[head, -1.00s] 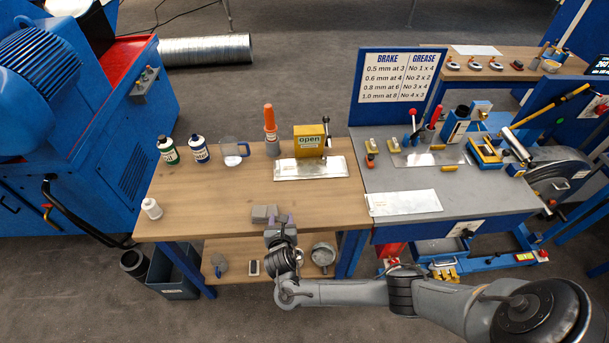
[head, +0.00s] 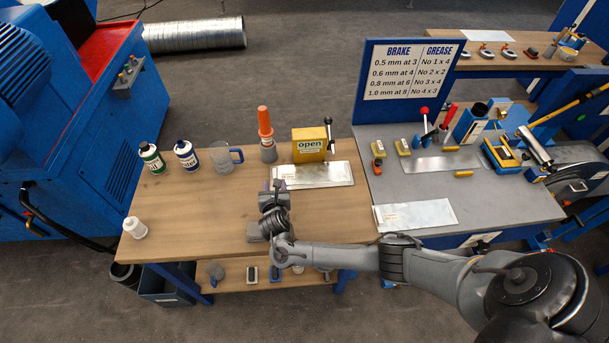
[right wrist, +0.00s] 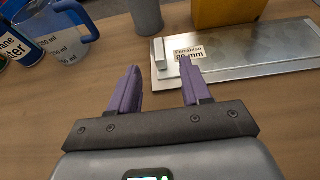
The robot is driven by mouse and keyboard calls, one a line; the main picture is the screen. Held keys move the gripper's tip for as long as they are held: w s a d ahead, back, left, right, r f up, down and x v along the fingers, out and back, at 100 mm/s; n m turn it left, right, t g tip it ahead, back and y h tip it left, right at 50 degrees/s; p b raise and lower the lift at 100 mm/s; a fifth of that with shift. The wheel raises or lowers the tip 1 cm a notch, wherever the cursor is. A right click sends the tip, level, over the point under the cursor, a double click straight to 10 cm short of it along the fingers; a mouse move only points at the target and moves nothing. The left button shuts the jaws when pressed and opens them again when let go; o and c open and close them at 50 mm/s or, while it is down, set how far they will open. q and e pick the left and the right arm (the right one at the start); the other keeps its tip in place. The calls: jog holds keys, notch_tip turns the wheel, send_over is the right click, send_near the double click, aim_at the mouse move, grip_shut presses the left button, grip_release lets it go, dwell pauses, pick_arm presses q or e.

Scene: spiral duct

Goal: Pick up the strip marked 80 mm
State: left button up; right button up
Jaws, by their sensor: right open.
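A flat metal strip (head: 313,174) lies on the wooden bench in front of the yellow box marked "open". In the right wrist view the strip (right wrist: 250,58) has a small raised block at its left end and a label that appears to read 80 mm, partly covered by a fingertip. My right gripper (head: 277,186) is just short of the strip's left end. It also shows in the right wrist view (right wrist: 160,67), with its purple fingers apart and nothing between them. Another labelled metal sheet (head: 416,214) lies on the grey bench. My left gripper is out of view.
The yellow box (head: 309,145) and an orange-topped tube (head: 265,128) stand behind the strip. A measuring jug (head: 222,157), two bottles (head: 187,155) and a white spool (head: 135,228) are to the left. The wooden bench's left middle is clear.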

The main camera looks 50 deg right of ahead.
aim_at(275, 174)
jog(key=shift+x, duration=1)
jog(key=b+x, duration=0.2)
jog(key=x, duration=0.1)
jog(key=shift+w+d+f, duration=0.15)
jog(key=shift+w+d, duration=0.05)
jog(key=shift+w, duration=0.1)
jog(key=shift+w+d+f, duration=0.2)
jog(key=shift+w+d, duration=0.15)
jog(key=shift+w, duration=0.1)
grip_shut()
